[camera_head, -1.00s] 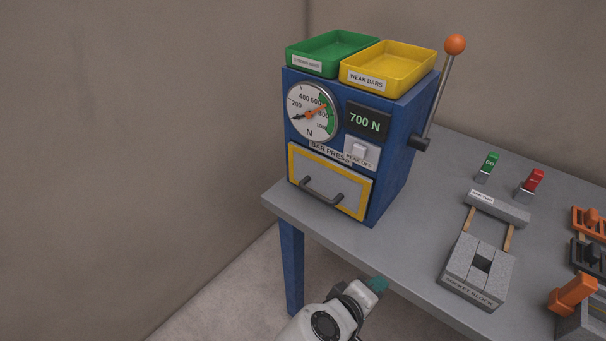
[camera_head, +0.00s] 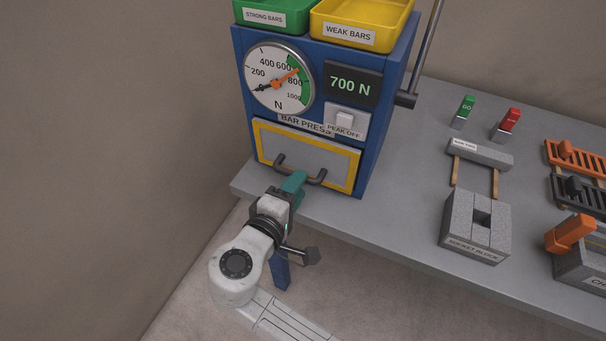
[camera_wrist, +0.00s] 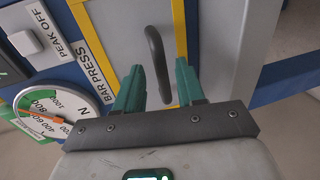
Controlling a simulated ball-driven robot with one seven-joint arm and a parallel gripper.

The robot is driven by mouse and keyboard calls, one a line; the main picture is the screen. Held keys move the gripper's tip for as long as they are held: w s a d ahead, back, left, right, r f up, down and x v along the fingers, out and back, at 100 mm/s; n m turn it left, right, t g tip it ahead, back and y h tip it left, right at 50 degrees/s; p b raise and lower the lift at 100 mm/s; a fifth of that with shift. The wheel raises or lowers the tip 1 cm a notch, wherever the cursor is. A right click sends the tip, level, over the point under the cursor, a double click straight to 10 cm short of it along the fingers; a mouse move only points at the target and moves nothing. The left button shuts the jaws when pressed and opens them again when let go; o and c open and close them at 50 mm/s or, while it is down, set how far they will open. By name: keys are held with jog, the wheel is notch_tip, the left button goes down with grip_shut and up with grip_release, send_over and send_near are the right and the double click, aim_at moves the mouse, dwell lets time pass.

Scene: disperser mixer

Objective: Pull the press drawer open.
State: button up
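The blue bar press (camera_head: 378,140) stands on the grey table's left part. Its drawer (camera_head: 330,159) has a grey front with a yellow border and appears shut. The dark curved drawer handle (camera_head: 283,163) runs across the front. My gripper (camera_head: 297,181) with teal fingers is at the handle in the head view. In the wrist view the handle (camera_wrist: 157,60) lies between the two spread teal fingers, with gaps beside it. My gripper (camera_wrist: 160,85) is open and does not hold the handle. Part of the handle is hidden behind my fingers in the head view.
A green tray (camera_head: 272,29) and a yellow tray (camera_head: 398,20) sit on the press. A lever (camera_head: 430,50) stands at its right. A socket block (camera_head: 460,232), green and red switches and orange parts stand farther right. The table's front edge is below the drawer.

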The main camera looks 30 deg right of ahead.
jog(key=shift+x, duration=2)
grip_shut()
